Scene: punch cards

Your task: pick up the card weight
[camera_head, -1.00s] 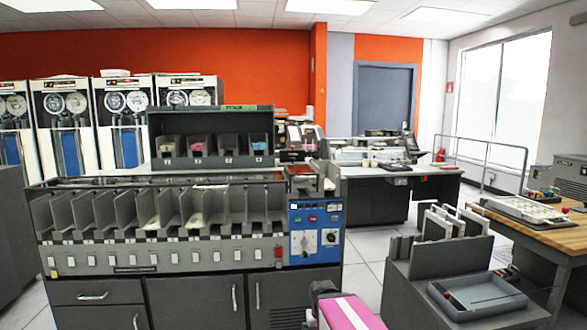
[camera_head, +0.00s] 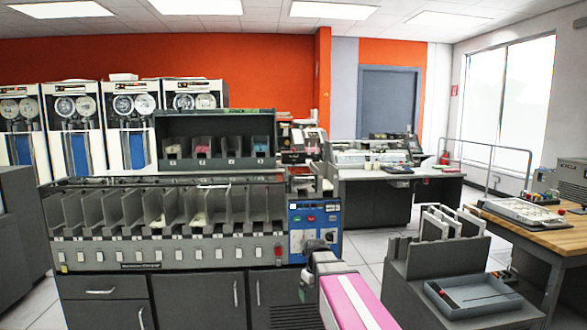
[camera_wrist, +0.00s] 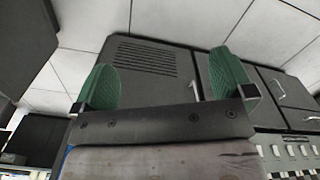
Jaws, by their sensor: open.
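I cannot make out the card weight for certain in either view. The grey card sorter (camera_head: 170,255) has a row of pockets along its front, some with pale cards in them. A hopper area (camera_head: 303,183) at its right end stands above a blue control panel (camera_head: 314,218); small items there are too small to tell. My gripper (camera_wrist: 165,82) is open in the wrist view, its two green pads wide apart with nothing between them. It points toward a grey cabinet front with vent slots (camera_wrist: 146,57).
At the right stand a grey stand with upright plates (camera_head: 440,250), a shallow grey tray (camera_head: 470,296) and a wooden table (camera_head: 540,236). A desk with a machine (camera_head: 390,170) is behind. White floor (camera_head: 362,245) shows between them.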

